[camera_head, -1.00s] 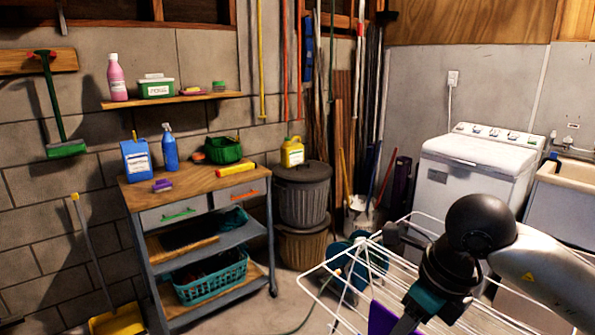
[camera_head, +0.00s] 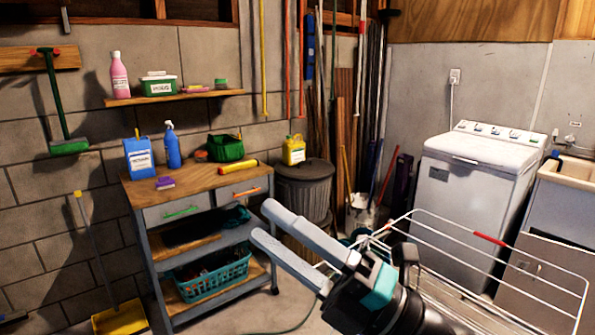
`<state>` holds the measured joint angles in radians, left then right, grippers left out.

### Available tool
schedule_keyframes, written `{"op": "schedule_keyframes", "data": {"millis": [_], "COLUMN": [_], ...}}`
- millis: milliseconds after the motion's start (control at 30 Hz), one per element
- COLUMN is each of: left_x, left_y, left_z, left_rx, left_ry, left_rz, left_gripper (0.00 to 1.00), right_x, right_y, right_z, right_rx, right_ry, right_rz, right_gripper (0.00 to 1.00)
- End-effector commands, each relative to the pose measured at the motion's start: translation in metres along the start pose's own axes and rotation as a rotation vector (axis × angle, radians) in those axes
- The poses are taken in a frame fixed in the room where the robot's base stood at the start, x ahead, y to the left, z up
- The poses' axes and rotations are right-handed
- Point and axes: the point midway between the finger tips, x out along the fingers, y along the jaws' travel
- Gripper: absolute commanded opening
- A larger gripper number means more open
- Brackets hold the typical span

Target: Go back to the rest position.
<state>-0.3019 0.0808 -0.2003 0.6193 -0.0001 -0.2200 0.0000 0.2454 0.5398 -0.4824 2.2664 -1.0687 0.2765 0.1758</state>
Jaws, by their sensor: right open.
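My right gripper (camera_head: 262,222) reaches in from the lower right of the head view. Its two grey fingers point up and left and are apart, with nothing between them. In the picture they lie over the front right side of the workbench cart (camera_head: 150,218) and the floor beside it; I cannot tell the distance. A white wire drying rack (camera_head: 562,275) stands behind and right of the gripper, partly hidden by it. A small red piece (camera_head: 490,239) sits on its rail. My left gripper is not in view.
The cart carries a blue container (camera_head: 138,159), a blue spray bottle (camera_head: 172,147) and a yellow jug (camera_head: 293,150) stands near it. A teal basket (camera_head: 212,278) sits on its lower shelf. A grey bin (camera_head: 303,188) and a white washer (camera_head: 470,180) stand behind. Some floor (camera_head: 290,300) is clear.

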Motion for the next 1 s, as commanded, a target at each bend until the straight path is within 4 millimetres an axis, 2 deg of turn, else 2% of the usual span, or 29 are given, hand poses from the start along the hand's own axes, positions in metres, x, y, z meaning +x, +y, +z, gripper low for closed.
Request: {"op": "schedule_keyframes", "data": {"millis": [100,233,333,467,567,667,733,900,1000], "left_x": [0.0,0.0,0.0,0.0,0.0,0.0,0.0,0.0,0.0], "left_y": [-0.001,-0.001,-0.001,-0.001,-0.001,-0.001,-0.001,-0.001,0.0], "left_z": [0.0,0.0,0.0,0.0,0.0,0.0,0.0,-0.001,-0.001], "left_rx": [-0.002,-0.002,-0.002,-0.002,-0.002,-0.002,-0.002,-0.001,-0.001], "left_ry": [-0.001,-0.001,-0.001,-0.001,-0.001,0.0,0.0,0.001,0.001], "left_rz": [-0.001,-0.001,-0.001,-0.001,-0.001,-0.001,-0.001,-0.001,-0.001], "left_gripper": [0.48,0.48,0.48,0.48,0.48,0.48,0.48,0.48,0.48], "right_x": [-0.018,-0.055,-0.093,-0.152,-0.201,-0.249,-0.279,-0.331,-0.352], "right_y": [0.004,-0.012,-0.036,-0.08,-0.117,-0.154,-0.175,-0.206,-0.214], "right_z": [0.04,0.082,0.105,0.116,0.106,0.08,0.054,-0.015,-0.054], "right_rx": [0.172,0.36,0.504,0.696,0.842,0.99,1.086,1.283,1.378], "right_ry": [-0.264,-0.562,-0.795,-1.094,-1.317,-1.53,-1.664,-1.908,-2.012], "right_rz": [0.078,0.117,0.113,0.066,-0.004,-0.101,-0.182,-0.386,-0.502], "right_gripper": [0.53,0.53,0.53,0.53,0.53,0.53,0.53,0.53,0.53]}}
